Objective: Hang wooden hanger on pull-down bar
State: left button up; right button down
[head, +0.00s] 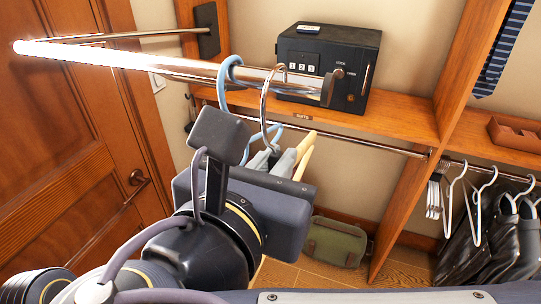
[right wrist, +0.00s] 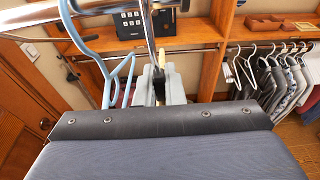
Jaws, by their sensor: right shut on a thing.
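The pull-down bar (head: 150,60) is a shiny metal rod crossing the upper left of the head view. My right gripper (head: 277,160) is shut on the wooden hanger (head: 305,152), just below the bar's right part. The hanger's metal hook (head: 267,108) rises from the fingers and its curved top overlaps the bar; I cannot tell whether it rests on it. In the right wrist view, the gripper fingers (right wrist: 157,88) hold the hanger by its neck, and the hook (right wrist: 151,35) runs upward. Most of the wood is hidden behind the gripper. My left gripper is not in view.
A light blue hanger (head: 229,72) hangs on the bar close to the left of the hook. A black safe (head: 325,65) stands on the shelf behind. A lower fixed rail (head: 375,145) runs under it, with clothes (head: 505,235) at the right. A green bag (head: 335,242) lies below.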

jog(key=b+x, duration=0.1)
jog(key=x, duration=0.1)
jog(key=r+b+x, duration=0.1)
jog(key=x, duration=0.2)
jog(key=b+x, duration=0.1)
jog(key=x, duration=0.1)
jog(key=shift+w+d+r, duration=0.1)
jog(key=shift+w+d, duration=0.1)
jog(key=shift+w, duration=0.3)
jog(key=shift+w+f, duration=0.15)
jog(key=shift+f, duration=0.05)
jog(key=shift+w+f+b, duration=0.1)
jog(key=shift+f+b, duration=0.3)
jog(key=shift+f, duration=0.8)
jog(key=c, duration=1.5)
grip_release()
jog(key=shift+o, duration=0.2)
